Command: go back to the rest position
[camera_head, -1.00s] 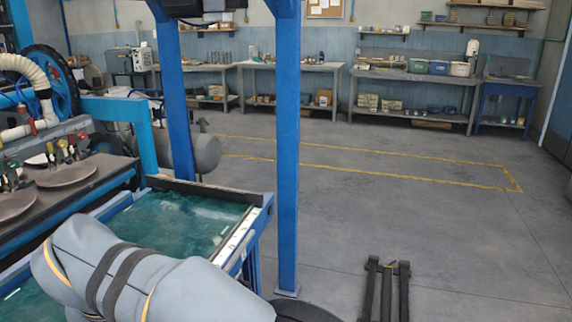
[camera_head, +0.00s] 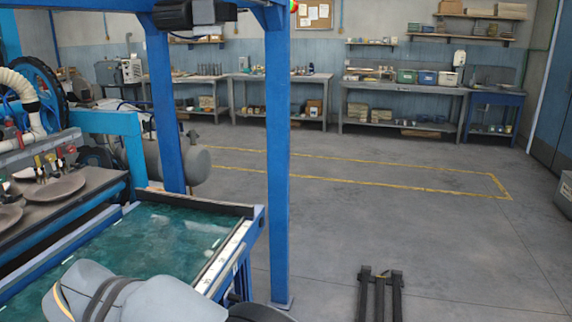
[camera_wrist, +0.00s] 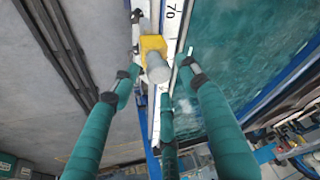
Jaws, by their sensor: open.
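My gripper (camera_wrist: 158,78) shows in the wrist view with its teal-wrapped fingers spread apart. It is open and nothing is between the fingers. Behind the fingers are a white ruled edge strip (camera_wrist: 171,22) and a yellow block with a grey round end (camera_wrist: 154,56). I cannot tell how far the fingers are from these. In the head view my grey arm crosses the bottom left over the teal basin (camera_head: 150,240), and my gripper is outside that picture.
A blue frame post (camera_head: 278,170) stands right of the basin. Dark round plates (camera_head: 55,190) lie on a shelf at left. Black floor rails (camera_head: 379,292) lie at the bottom. Workbenches (camera_head: 400,88) line the back wall. The floor right of the post is mostly clear.

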